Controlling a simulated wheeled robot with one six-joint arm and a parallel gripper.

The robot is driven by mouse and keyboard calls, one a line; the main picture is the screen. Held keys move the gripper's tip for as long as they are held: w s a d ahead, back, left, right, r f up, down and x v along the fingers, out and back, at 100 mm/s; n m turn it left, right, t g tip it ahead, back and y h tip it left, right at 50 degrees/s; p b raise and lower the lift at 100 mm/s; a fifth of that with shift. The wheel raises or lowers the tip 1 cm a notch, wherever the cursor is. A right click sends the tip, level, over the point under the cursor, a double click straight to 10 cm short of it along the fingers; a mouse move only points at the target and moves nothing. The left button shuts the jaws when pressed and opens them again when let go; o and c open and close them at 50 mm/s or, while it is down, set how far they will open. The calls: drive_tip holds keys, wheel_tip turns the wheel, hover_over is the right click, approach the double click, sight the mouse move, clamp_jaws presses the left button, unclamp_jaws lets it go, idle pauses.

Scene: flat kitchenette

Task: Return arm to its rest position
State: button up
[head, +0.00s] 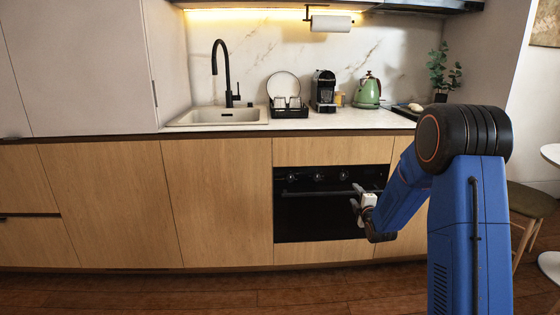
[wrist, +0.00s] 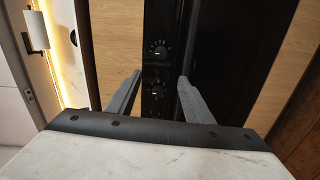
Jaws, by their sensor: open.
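My gripper (head: 356,198) is in front of the black oven (head: 300,218) in the head view, with my blue arm reaching in from the right. In the wrist view my gripper (wrist: 158,92) is open, its two grey fingers apart with nothing between them. Behind the fingers are the oven's black panel and knobs (wrist: 157,50). The oven handle (head: 300,194) runs behind my gripper in the head view; I cannot tell whether they touch.
The counter (head: 340,121) holds a sink (head: 220,116), a dish rack (head: 290,111), a coffee machine (head: 323,92) and a green kettle (head: 368,92). A stool (head: 530,201) and a white table (head: 551,153) stand at the right. The floor (head: 190,290) in front of the cabinets is clear.

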drive_tip(key=s+a+r+m+g, duration=0.25)
drive_tip(key=s+r+m, duration=0.2)
drive_tip(key=s, duration=0.65)
drive_tip(key=s+a+r+m+g, duration=0.2)
drive_tip(key=s+r+m+g, duration=0.3)
drive_tip(key=s, duration=0.7)
drive_tip(key=s+a+m+g, duration=0.1)
drive_tip(key=s+m, duration=0.1)
drive_tip(key=s, duration=1)
drive_tip(key=s+a+f+m+g, duration=0.1)
drive_tip(key=s+m+g, duration=0.1)
drive_tip(key=s, duration=1)
drive_tip(key=s+a+f+m+g, duration=0.1)
drive_tip(key=s+m, duration=0.3)
drive_tip(key=s, duration=0.8)
drive_tip(key=shift+s+a+g, duration=0.3)
drive_tip(key=shift+a+g, duration=0.1)
drive_tip(key=shift+g, duration=0.15)
